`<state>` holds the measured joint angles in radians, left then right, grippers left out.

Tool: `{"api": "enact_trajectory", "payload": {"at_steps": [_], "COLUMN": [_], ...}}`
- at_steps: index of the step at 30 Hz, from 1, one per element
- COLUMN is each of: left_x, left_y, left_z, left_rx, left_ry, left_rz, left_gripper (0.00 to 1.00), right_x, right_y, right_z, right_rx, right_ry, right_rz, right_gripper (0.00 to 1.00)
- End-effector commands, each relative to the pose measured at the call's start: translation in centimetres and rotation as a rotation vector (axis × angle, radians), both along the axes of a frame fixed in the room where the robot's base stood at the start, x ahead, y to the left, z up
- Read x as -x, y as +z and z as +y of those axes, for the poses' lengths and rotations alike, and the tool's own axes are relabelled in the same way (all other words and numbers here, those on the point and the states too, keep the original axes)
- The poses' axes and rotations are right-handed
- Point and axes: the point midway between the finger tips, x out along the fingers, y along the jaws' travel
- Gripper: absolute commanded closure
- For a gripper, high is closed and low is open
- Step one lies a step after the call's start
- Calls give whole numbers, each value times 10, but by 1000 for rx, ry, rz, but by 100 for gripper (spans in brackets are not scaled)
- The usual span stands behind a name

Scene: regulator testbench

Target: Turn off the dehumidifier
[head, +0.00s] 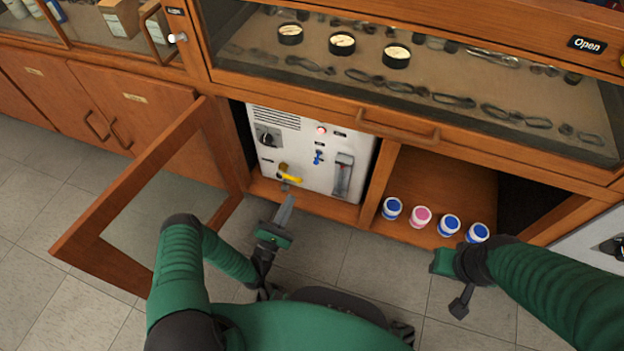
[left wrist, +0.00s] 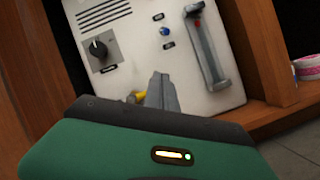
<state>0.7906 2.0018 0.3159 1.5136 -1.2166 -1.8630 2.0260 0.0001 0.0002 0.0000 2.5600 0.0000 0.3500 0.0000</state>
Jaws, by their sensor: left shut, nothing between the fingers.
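A white panel unit (head: 308,182), which looks like the dehumidifier, stands in the open cabinet bay. It has a black knob (head: 268,137), a lit red lamp (head: 321,130), a blue toggle (head: 318,158), a yellow lever (head: 292,175) and a gauge (head: 343,175). My left gripper (head: 287,202) is shut and empty, just in front of the panel's lower part, below the yellow lever. In the left wrist view its fingers (left wrist: 160,88) partly cover the yellow lever (left wrist: 139,97); contact is unclear. The black knob (left wrist: 98,48) is up and left of them. My right gripper (head: 461,300) hangs at the right, away from the panel.
An open glass cabinet door (head: 150,190) stands out to the left of the panel. A wooden divider (head: 379,185) is right of it. Several blue and pink-lidded jars (head: 421,217) stand in the right bay. A glass-fronted display case (head: 440,75) is above.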

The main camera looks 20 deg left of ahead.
Motion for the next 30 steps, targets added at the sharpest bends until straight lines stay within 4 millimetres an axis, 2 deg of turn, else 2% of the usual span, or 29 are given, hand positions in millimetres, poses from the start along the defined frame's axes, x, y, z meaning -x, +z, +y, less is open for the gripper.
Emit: {"api": "enact_trajectory", "payload": {"at_steps": [11, 14, 25, 27, 30], "left_x": [-7, -20, -93, -90, -87], "left_y": [6, 12, 42, 62, 71], "left_z": [-2, -4, -18, -25, -32], "left_rx": [-3, -3, -3, -2, -3], "left_ry": [-1, -1, -2, -2, -3], "left_rz": [2, 1, 2, 6, 5], "left_gripper": [100, 100, 100, 100, 100], "right_x": [0, 0, 0, 0, 0], "right_y": [5, 7, 13, 38, 51], "right_z": [0, 0, 0, 0, 0], "right_rx": [0, 0, 0, 0, 0], "right_ry": [0, 0, 0, 0, 0], "right_rz": [-1, 0, 0, 1, -1], "right_gripper": [67, 67, 67, 67, 67]}}
